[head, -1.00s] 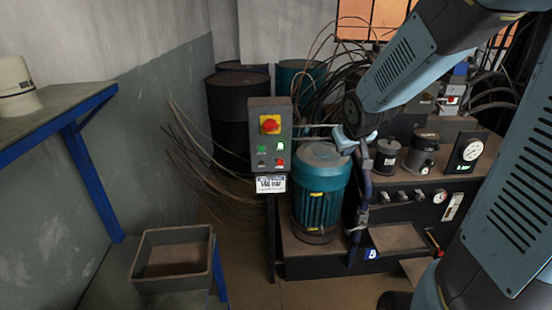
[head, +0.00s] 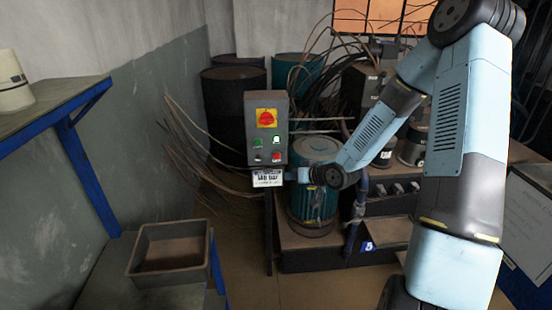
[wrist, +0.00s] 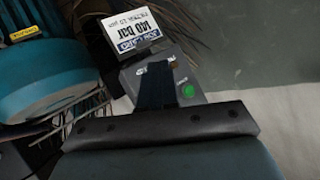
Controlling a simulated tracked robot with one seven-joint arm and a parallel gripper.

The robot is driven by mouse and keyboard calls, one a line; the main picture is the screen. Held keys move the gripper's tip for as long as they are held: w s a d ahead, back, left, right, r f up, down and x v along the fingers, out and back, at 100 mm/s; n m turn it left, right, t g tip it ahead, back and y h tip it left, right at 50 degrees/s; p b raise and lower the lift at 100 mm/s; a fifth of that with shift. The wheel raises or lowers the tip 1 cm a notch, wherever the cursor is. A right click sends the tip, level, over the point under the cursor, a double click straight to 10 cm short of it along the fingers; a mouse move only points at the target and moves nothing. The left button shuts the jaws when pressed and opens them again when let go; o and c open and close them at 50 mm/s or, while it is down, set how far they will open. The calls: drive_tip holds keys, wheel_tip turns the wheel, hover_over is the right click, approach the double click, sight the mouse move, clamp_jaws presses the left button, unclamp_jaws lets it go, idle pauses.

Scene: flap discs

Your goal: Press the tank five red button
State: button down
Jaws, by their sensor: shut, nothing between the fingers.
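The grey control box (head: 267,130) stands left of the teal motor. Its small red button (head: 276,157) is at the lower right of its face, under a larger red knob (head: 267,118) on a yellow plate. My gripper is at the lower right of the box in the head view, its tips hard to make out there. In the wrist view my gripper (wrist: 155,84) is shut and empty, its dark fingers in front of the box face. A lit green button (wrist: 188,90) shows beside them; the red button is not visible there. I cannot tell whether the fingers touch the box.
A white label (head: 267,178) hangs below the box. The teal motor (head: 312,200) stands close on the right, with a blue 5 tag (head: 368,246) on the bench. Thin cables spread behind the box. A grey bin (head: 170,232) and a blue-edged shelf (head: 55,105) are at left.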

sight(277, 156)
drive_tip(key=shift+w+a+f+m+t+y, duration=0.1)
drive_tip(key=shift+a+f+m+t+y, duration=0.15)
drive_tip(key=shift+a+m+t+y, duration=0.5)
drive_tip(key=shift+w+a+f+m+t+y, duration=0.1)
drive_tip(key=shift+a+f+m+t+y, duration=0.2)
drive_tip(key=shift+a+y, duration=0.7)
drive_tip(key=shift+d+r, duration=0.1)
drive_tip(key=shift+d, duration=0.1)
drive_tip(key=shift+w, duration=4.4)
drive_tip(key=shift+w, duration=0.15)
drive_tip(key=shift+w+r, duration=0.1)
drive_tip(key=shift+w, duration=0.15)
